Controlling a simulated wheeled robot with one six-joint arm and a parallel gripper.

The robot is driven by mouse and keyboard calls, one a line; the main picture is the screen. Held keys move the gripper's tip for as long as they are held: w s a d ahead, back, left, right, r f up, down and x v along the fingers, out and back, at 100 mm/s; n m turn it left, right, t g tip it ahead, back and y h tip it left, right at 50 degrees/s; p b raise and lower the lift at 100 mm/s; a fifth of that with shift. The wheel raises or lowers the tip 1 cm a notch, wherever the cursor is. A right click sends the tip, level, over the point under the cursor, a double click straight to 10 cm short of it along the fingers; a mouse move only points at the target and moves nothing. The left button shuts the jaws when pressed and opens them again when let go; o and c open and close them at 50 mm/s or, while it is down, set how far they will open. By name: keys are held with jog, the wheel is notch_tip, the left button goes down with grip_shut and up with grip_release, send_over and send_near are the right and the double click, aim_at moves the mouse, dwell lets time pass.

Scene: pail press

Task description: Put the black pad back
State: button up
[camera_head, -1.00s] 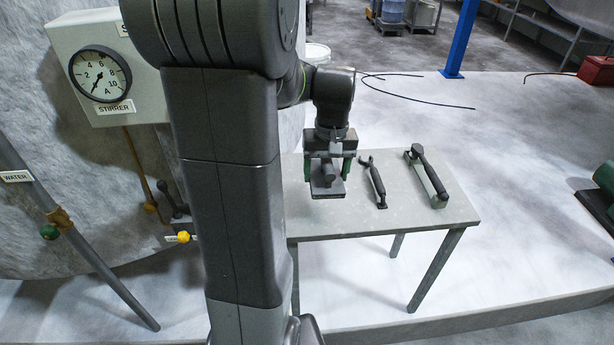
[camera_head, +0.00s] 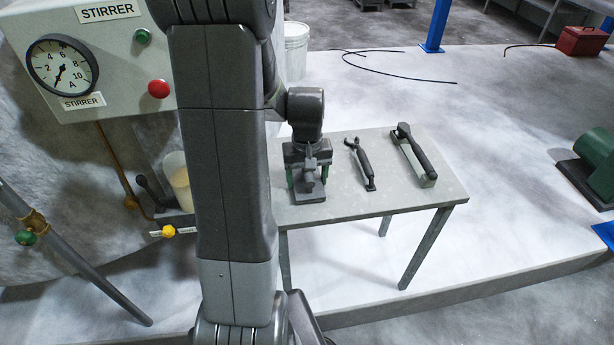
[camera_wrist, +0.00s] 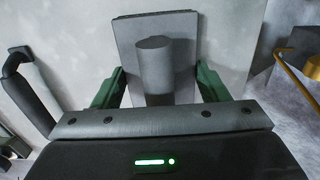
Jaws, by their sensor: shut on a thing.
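The black pad (camera_head: 309,196) is a dark grey square plate with a stubby round handle on top. It is at the left part of the small grey table (camera_head: 405,198). My gripper (camera_head: 307,177), with green fingers, is shut on the pad's handle from above. In the wrist view the pad (camera_wrist: 191,32) lies flat beyond the fingers, with its handle between the green fingers (camera_wrist: 160,82). The pad is at or just above the tabletop; I cannot tell whether it touches. My gripper hides part of the handle in the head view.
A dark wrench-like tool (camera_head: 362,168) and a long-handled brush-like tool (camera_head: 418,160) lie right of the pad. A grey stirrer box (camera_head: 125,65) and a slanted pipe (camera_head: 85,262) stand left. A white pail (camera_head: 296,50) is behind the table. The table's front right is clear.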

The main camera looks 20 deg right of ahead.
jog(key=o, duration=0.9)
jog(key=shift+r, duration=0.1)
notch_tip(320, 180, up, 12)
jog(key=shift+f, duration=0.1)
notch_tip(320, 180, down, 12)
jog(key=shift+s+r, duration=0.1)
jog(key=shift+r, duration=1.8)
